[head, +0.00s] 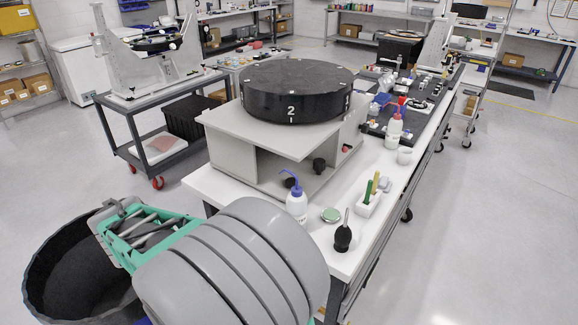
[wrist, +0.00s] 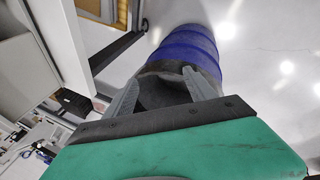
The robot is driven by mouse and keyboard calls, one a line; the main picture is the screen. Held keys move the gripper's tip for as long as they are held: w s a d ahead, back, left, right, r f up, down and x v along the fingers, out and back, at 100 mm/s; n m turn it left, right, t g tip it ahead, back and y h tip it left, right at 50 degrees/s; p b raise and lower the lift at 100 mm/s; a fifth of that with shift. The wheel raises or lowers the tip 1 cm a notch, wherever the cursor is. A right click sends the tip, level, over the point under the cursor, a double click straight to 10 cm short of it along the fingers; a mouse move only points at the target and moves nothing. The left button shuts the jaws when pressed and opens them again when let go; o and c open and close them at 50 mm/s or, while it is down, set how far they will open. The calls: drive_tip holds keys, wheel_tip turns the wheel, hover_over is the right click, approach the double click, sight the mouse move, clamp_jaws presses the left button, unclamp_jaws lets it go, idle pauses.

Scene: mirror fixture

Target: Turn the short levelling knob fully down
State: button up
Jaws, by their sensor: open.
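The mirror fixture is a grey box stand (head: 225,150) on the white bench, with a thick black disc (head: 297,92) marked "2" on top. Two black knobs show at its front: one (head: 319,165) stands taller, and the other (head: 290,182) is lower and partly hidden by a wash bottle. I cannot tell for sure which is the short levelling knob. My gripper (head: 120,212) is left of and well apart from the fixture, over a drum. In the wrist view my gripper (wrist: 160,88) is open, with nothing between its fingers. Neither knob can be made out there.
The drum (head: 45,285) stands at lower left; its blue side (wrist: 190,48) shows in the wrist view. A blue-capped wash bottle (head: 297,205), a black blower (head: 343,238) and a white holder (head: 369,203) stand near the bench's front. A grey cart (head: 125,130) is behind left.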

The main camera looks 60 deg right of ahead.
drive_tip(key=w+d+f+n+h, duration=0.2)
drive_tip(key=d+n+h, duration=0.1)
drive_tip(key=d, duration=1.1)
drive_tip(key=n+g+h, duration=0.4)
drive_tip(key=n+h, duration=0.1)
drive_tip(key=n, duration=0.1)
approach(291, 181)
drive_tip(key=w+a, duration=0.1)
drive_tip(key=a, duration=0.1)
drive_tip(key=w+a+f, duration=0.1)
drive_tip(key=w+a, duration=0.3)
drive_tip(key=shift+f, duration=0.3)
drive_tip(key=s+d+n, duration=0.1)
drive_tip(key=d, duration=0.1)
drive_tip(key=s+d+n+g+h, duration=0.1)
drive_tip(key=s+d, duration=0.1)
drive_tip(key=s+d+n+h, duration=0.1)
drive_tip(key=d, duration=0.1)
drive_tip(key=shift+s+d+f+n, duration=0.2)
drive_tip(key=shift+s+f+n, duration=0.1)
drive_tip(key=shift+s, duration=0.1)
drive_tip(key=p+x, duration=0.1)
drive_tip(key=x, duration=0.6)
drive_tip(key=shift+w+d+p, duration=0.1)
drive_tip(key=shift+p, duration=0.25)
drive_tip(key=shift+c, duration=0.2)
